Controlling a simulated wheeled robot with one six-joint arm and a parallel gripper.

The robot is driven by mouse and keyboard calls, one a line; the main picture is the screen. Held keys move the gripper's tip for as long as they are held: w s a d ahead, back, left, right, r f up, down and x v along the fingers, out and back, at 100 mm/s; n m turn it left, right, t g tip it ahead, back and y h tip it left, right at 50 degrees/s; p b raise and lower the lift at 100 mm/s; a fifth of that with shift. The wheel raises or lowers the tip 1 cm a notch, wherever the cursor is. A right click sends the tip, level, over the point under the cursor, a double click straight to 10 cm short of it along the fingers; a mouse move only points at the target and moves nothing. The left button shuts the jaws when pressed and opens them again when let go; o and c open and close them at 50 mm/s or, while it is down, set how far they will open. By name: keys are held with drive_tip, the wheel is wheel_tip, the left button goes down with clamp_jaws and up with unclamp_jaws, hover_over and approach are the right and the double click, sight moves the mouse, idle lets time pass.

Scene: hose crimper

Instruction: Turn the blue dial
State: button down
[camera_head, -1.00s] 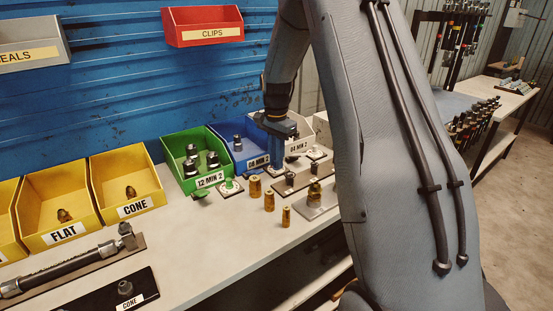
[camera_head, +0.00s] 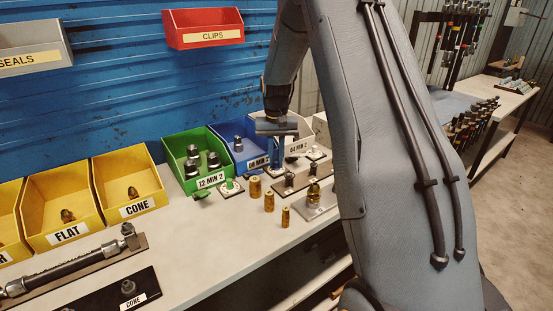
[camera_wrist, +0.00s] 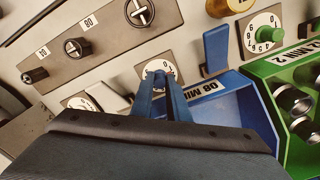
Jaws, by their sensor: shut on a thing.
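The blue dial's white numbered plate (camera_wrist: 155,66) is in the middle of the wrist view, in front of the blue bin. The knob is mostly hidden by the blue fingers of my gripper (camera_wrist: 162,78). My gripper is shut on the knob, pointing down over the plate. In the head view my gripper (camera_head: 277,163) stands at the dial on the bench, in front of the blue bin. The plate's numbers are partly covered, so the dial's setting cannot be read.
A green dial (camera_wrist: 266,34) and a white dial (camera_wrist: 84,101) flank it. Behind stand a green bin (camera_head: 166,149) with fittings and a blue bin (camera_head: 226,130). A plate with black knobs (camera_wrist: 100,40) and brass fittings (camera_head: 269,201) lie in front, close by.

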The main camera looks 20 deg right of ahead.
sight(276, 161)
drive_tip(key=shift+n, duration=1.1)
drive_tip(key=c, duration=1.7)
unclamp_jaws()
drive_tip(key=shift+r+b, duration=0.85)
drive_tip(key=shift+r, duration=3.1)
